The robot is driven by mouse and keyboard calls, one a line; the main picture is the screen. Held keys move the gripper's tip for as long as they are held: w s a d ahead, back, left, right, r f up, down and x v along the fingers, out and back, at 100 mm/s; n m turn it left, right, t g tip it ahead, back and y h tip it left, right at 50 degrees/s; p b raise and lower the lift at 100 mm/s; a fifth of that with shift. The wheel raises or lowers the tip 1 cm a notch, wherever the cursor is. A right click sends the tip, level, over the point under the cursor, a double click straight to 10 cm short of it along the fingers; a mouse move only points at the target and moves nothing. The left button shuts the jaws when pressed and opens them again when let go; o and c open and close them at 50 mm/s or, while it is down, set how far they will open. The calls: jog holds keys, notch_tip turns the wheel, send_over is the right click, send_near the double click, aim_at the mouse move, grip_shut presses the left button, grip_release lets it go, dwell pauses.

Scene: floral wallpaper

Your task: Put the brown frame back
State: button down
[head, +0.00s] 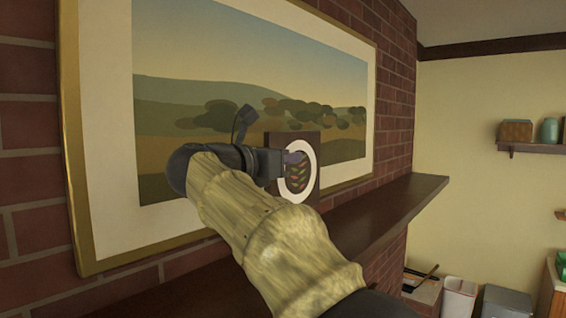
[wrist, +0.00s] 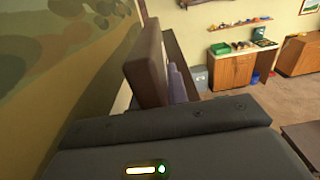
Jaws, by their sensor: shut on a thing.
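The brown frame (head: 273,141) is a small dark brown frame with a white oval and a patterned picture inside it. It stands upright at the mantel shelf (head: 385,222), in front of the large landscape picture. My gripper (head: 290,163) is shut on the frame, with a finger over its face. In the wrist view the frame (wrist: 147,65) shows edge-on, beside a grey finger (wrist: 178,82). My arm hides part of the shelf, and I cannot tell whether the frame's bottom edge touches it.
The large gold-framed landscape picture (head: 90,215) is on the brick wall close behind my gripper. The mantel's right part is bare. A wall shelf (head: 535,148) with small items is far right. The wrist view shows wooden cabinets (wrist: 232,72) and open floor beyond.

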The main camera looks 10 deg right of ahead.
jog(key=s+d+m+g+h+b, duration=0.2)
jog(key=d+b, duration=0.4)
jog(key=d, duration=0.5)
jog(key=shift+d+r+m+g, duration=0.2)
jog(key=shift+m+g, duration=0.4)
jog(key=shift+g, duration=0.6)
